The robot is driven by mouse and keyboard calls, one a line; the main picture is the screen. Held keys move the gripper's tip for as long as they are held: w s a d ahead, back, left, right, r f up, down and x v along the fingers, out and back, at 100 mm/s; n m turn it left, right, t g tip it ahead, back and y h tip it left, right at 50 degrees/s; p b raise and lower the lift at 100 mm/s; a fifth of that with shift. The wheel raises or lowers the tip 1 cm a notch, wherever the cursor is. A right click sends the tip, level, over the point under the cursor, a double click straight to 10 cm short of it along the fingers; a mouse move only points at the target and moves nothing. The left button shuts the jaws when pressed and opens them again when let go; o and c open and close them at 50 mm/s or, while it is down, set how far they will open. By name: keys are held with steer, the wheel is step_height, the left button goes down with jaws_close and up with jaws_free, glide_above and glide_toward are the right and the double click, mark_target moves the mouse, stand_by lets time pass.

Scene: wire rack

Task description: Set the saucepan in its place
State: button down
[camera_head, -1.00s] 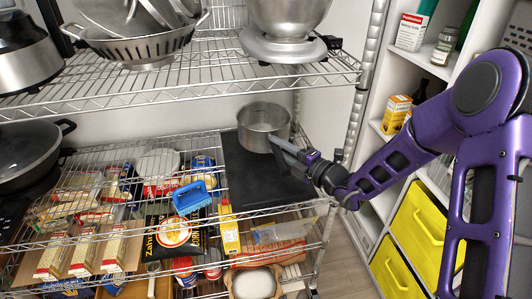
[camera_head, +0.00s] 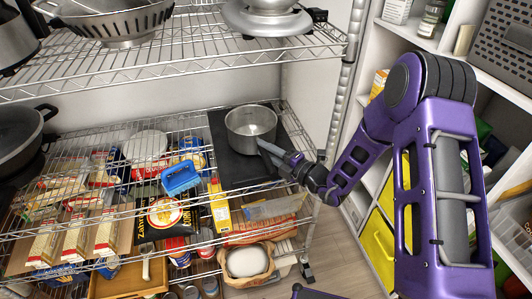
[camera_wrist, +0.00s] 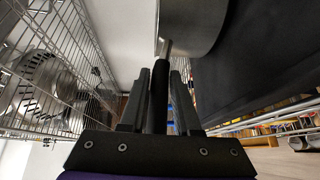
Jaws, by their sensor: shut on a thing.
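The saucepan (camera_head: 251,127) is a round grey metal pan, upright and looking empty. It is over the back part of a flat black board (camera_head: 236,168) at the right end of the lower wire shelf. I cannot tell whether its base touches the board. My gripper (camera_head: 288,163) is shut on the pan's handle at the front right of the pan. In the wrist view the pan's side (camera_wrist: 190,25) shows beyond the fingers (camera_wrist: 160,95), with the dark handle between them. The black board fills the right of that view (camera_wrist: 265,60).
A colander (camera_head: 105,22) and a mixer bowl (camera_head: 268,15) stand on the upper shelf. A rack post (camera_head: 345,85) stands at right.

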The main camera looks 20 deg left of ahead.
steer(key=shift+f, duration=0.2)
steer(key=shift+f, duration=0.1)
steer(key=c, duration=0.6)
jaws_free()
steer(key=shift+f, duration=0.1)
steer(key=shift+s+d+r, duration=0.1)
steer(key=shift+d+r, duration=0.1)
steer(key=shift+d, duration=0.1)
steer(key=p+v, duration=0.1)
steer(key=v, duration=1)
steer(key=shift+s+d, duration=0.15)
steer(key=shift+s, duration=0.05)
